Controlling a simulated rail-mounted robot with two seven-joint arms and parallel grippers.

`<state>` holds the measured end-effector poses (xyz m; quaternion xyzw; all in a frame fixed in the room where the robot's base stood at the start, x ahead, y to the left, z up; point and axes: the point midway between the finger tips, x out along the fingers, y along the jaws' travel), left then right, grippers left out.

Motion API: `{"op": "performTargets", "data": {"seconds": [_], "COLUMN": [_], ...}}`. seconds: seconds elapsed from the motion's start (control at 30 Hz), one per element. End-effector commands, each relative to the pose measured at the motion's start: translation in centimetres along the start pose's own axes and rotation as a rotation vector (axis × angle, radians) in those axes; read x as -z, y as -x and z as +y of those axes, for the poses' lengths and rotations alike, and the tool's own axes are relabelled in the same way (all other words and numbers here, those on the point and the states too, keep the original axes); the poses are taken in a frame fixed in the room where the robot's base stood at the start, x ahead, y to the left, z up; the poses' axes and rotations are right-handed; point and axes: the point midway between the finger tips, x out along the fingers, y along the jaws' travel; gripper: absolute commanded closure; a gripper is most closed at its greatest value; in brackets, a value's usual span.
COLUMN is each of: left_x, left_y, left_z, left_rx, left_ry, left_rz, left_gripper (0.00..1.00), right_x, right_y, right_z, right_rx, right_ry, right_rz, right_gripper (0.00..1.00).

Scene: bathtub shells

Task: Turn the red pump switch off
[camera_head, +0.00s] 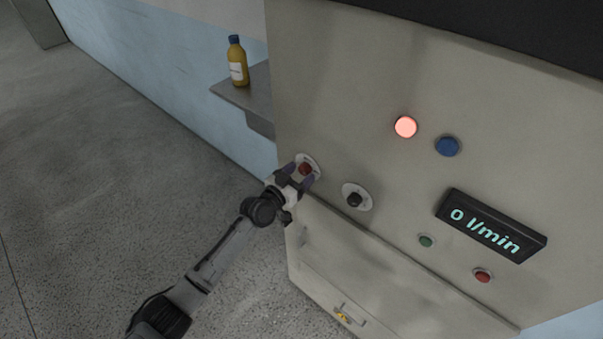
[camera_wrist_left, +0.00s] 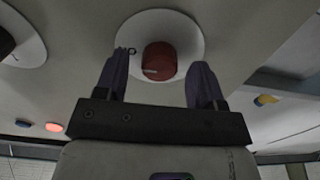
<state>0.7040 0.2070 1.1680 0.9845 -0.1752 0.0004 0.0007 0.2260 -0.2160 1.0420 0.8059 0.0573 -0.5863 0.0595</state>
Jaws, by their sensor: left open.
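The red pump switch (camera_head: 305,169) is a round red knob on a pale disc on the grey panel, at the panel's lower left. In the left wrist view the red knob (camera_wrist_left: 160,60) sits between my two fingers, with a pale line on its face. My left gripper (camera_head: 299,175) is open, its fingers on either side of the knob with gaps showing in the wrist view. Whether either finger touches the knob I cannot tell. My right gripper is not in view.
A black knob (camera_head: 355,198) is right of the red one. A lit red lamp (camera_head: 405,127), a blue button (camera_head: 447,146), a display (camera_head: 490,226) reading 0 l/min, and green (camera_head: 426,240) and red (camera_head: 483,275) buttons are farther right. A bottle (camera_head: 238,62) stands on a shelf (camera_head: 243,97).

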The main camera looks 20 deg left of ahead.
Motion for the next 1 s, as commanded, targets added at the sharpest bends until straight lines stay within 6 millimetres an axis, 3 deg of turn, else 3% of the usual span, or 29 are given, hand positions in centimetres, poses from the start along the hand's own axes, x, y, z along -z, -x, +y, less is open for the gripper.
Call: {"op": "performTargets", "data": {"seconds": [0.2,0.5,1.0], "left_x": [0.03,0.01,0.01], "left_y": [-1.06,-1.15,-1.12], "left_z": [0.0,0.0,0.0], "left_rx": [0.0,0.0,0.0], "left_ry": [-0.002,-0.001,-0.001], "left_rz": [0.0,-0.001,-0.001], "left_gripper": [0.37,0.37,0.84], "right_x": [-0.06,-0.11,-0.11], "right_y": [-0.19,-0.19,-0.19], "right_z": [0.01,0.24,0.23], "right_rx": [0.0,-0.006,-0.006], "right_ry": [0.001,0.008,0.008], "right_rz": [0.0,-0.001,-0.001], "right_gripper": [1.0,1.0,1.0]}}
